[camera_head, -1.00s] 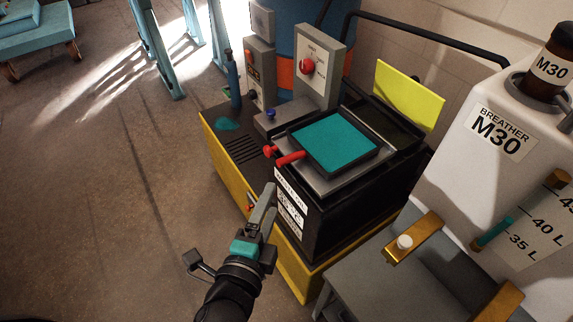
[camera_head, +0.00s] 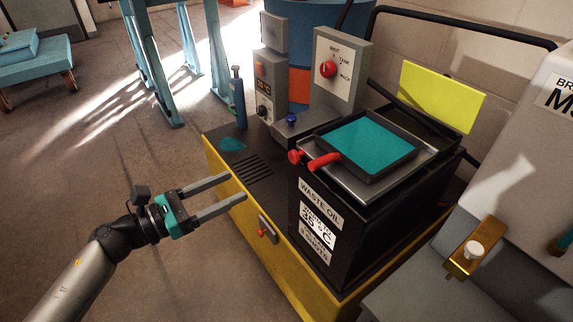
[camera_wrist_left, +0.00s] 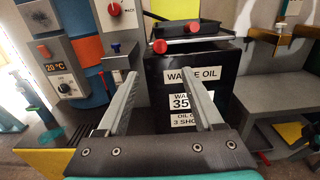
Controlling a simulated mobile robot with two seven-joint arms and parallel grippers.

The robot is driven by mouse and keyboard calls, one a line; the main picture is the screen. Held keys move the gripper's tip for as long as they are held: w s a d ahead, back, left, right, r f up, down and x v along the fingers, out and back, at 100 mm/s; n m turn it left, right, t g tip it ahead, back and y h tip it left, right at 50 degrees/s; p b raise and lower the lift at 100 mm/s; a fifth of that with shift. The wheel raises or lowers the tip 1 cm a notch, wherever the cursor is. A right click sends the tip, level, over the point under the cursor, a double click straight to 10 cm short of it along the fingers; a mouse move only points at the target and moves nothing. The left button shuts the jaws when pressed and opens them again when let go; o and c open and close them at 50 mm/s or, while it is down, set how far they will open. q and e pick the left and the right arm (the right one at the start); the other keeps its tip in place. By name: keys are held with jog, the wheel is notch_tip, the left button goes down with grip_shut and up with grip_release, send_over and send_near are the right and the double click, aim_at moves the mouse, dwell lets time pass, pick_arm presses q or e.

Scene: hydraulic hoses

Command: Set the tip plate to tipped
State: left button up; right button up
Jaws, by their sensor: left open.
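The tip plate (camera_head: 366,146) is a dark-rimmed square tray with a teal surface and red handles (camera_head: 324,161). It sits roughly flat on a grey metal top over the black waste oil box (camera_head: 320,212). In the left wrist view its dark edge (camera_wrist_left: 190,30) shows above the box's labels, with red knobs at its front. My left gripper (camera_head: 236,188) is open and empty, left of and lower than the plate's handles. Its two fingers (camera_wrist_left: 155,76) point at the box front in the left wrist view, apart from it. My right gripper is not in view.
A grey control box with a red knob (camera_head: 327,69) stands behind the plate, and a yellow panel (camera_head: 440,96) rises at its back right. A small red-tipped lever (camera_head: 266,230) is on the yellow base. Open floor (camera_head: 90,200) lies to the left.

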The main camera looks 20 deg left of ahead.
aim_at(291, 159)
pick_arm(q)
jog(key=x, duration=1.3)
jog(key=shift+d+b, duration=0.1)
jog(key=shift+b, duration=0.25)
jog(key=shift+x, duration=0.75)
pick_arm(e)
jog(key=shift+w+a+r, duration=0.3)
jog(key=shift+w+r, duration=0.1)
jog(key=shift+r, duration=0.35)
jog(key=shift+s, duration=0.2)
pick_arm(q)
jog(key=shift+c, duration=0.4)
jog(key=c, duration=0.9)
grip_shut()
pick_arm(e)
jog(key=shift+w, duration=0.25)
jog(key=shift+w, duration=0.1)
